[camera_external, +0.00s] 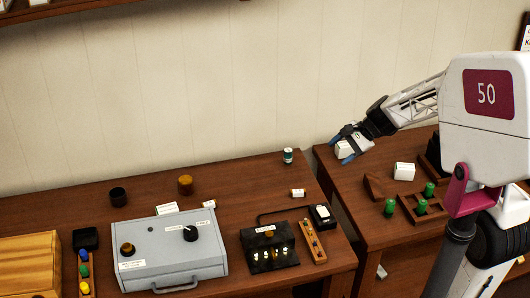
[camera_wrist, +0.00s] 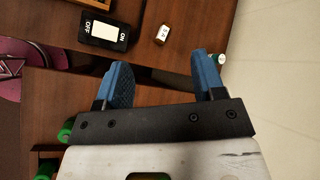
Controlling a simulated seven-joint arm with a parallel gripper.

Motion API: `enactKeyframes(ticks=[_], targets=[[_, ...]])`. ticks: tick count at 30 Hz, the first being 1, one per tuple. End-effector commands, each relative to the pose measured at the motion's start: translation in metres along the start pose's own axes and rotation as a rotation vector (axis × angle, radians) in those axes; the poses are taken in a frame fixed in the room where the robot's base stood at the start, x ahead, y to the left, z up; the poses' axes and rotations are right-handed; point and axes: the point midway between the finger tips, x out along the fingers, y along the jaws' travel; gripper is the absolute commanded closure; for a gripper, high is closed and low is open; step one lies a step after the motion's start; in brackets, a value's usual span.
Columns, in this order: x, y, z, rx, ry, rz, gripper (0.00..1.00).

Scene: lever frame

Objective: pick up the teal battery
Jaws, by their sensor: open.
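The teal battery (camera_external: 288,155) is a small upright cylinder with a white band, near the back right corner of the left table. In the wrist view the teal battery (camera_wrist: 220,60) shows at the right, just beyond my right finger and partly hidden by it. My gripper (camera_external: 345,153) is above the right table, to the right of the battery and apart from it. In the wrist view my gripper (camera_wrist: 160,66) has its two blue fingers spread wide with nothing held between them.
A grey box with a knob (camera_external: 170,250), a black box with lights (camera_external: 268,248) and a switch (camera_external: 322,216) stand on the left table. A small white labelled block (camera_external: 298,193) lies near the battery. Green cylinders (camera_external: 390,207) and a white block (camera_external: 404,171) are on the right table.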

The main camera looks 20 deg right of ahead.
Motion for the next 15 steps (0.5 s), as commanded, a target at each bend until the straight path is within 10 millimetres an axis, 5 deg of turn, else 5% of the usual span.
enactKeyframes(ticks=[15], targets=[[0.077,-0.07,-0.078,0.438,-0.136,-0.199,0.37]])
